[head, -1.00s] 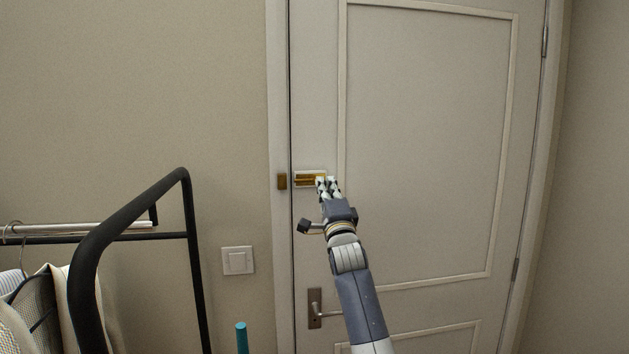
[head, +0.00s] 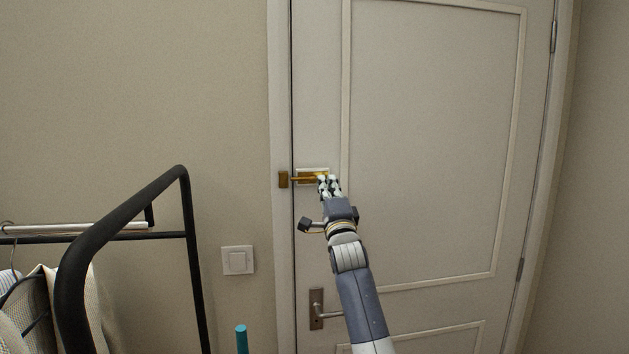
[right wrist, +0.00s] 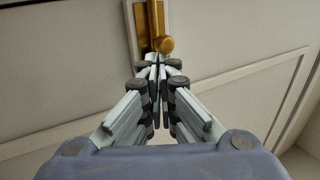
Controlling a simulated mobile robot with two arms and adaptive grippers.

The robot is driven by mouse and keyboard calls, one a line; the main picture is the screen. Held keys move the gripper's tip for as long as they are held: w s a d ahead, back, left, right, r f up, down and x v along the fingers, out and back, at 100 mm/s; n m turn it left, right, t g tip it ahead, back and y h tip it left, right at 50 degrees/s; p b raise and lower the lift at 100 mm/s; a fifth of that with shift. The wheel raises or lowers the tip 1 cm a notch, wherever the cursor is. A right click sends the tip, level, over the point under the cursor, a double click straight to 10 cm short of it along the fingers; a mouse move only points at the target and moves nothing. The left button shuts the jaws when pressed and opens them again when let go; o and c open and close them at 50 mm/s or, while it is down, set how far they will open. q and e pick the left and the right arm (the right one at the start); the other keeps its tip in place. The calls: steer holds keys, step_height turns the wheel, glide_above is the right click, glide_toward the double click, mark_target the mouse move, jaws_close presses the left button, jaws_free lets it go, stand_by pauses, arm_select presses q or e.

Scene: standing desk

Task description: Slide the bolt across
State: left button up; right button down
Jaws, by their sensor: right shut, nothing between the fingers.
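The brass bolt (head: 305,179) is on a pale plate at the left edge of the closed door (head: 430,150). Its bar spans the gap to the brass keeper (head: 284,179) on the door frame and meets it; how deep it sits inside cannot be seen. My right gripper (head: 328,181) is shut and empty, at the right end of the bolt, covering part of it. In the right wrist view the bolt's round knob (right wrist: 165,44) is right by the shut fingertips (right wrist: 158,62); whether they touch cannot be told. My left gripper is out of view.
A lever handle (head: 318,310) is lower on the door, partly behind my right arm. A black clothes rack (head: 187,230) with hanging clothes stands at the left. A light switch (head: 238,260) is on the wall, above a teal rod end (head: 241,338).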

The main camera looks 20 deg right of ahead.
steer(key=shift+a+r, duration=0.35)
steer(key=shift+r, duration=0.15)
steer(key=shift+w+a+r+b, duration=0.15)
steer(key=shift+a+b, duration=0.25)
steer(key=shift+a, duration=0.35)
steer(key=s+a+p, duration=0.1)
steer(key=s+p, duration=0.1)
steer(key=s, duration=0.6)
steer(key=shift+f, duration=0.4)
stand_by(0.5)
steer(key=shift+w, duration=0.1)
